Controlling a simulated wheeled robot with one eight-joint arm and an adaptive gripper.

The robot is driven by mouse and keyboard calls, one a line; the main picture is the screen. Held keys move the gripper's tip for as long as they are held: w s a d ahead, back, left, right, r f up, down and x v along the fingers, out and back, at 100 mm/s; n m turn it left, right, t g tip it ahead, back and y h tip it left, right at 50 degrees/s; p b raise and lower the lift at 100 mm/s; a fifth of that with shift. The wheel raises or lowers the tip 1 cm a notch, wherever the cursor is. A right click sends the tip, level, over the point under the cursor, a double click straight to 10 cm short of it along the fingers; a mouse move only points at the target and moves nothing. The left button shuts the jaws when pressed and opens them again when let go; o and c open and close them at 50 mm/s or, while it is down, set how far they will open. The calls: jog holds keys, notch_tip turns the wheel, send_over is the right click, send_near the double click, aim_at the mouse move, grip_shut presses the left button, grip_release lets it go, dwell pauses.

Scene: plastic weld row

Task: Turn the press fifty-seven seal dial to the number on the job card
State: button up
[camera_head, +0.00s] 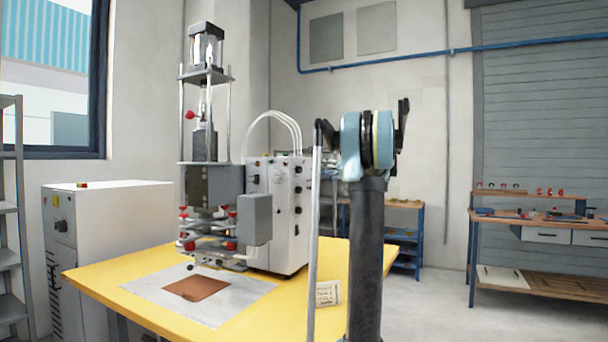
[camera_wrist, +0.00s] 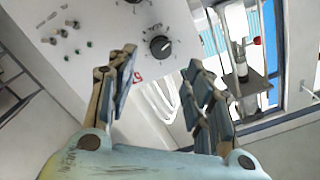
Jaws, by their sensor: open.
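The press (camera_head: 212,190) stands on a yellow table with a white control box (camera_head: 262,215) beside it. Several small dark knobs show on the box's face. In the wrist view a black dial (camera_wrist: 159,46) with a pale pointer line and a ring of marks sits on a white panel (camera_wrist: 100,25); its numbers are too small to read. My gripper (camera_wrist: 162,55) is open and empty. Its fingertips appear to either side of the dial, apparently short of it. A small card with writing (camera_head: 327,293) stands on the table's right side; its text is unreadable.
The yellow table (camera_head: 95,278) bears a pale sheet with a brown square (camera_head: 196,288). A white cabinet (camera_head: 105,235) stands at left. A workbench (camera_head: 540,225) is at far right, with open floor before it. Small knobs (camera_wrist: 62,34) share the dial's panel.

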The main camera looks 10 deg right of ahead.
aim_at(301, 169)
jog(key=x, duration=0.7)
jog(key=shift+w+a, duration=0.25)
jog(key=shift+a, duration=0.05)
jog(key=shift+c, duration=0.2)
jog(key=c, duration=1)
jog(key=shift+c, duration=0.2)
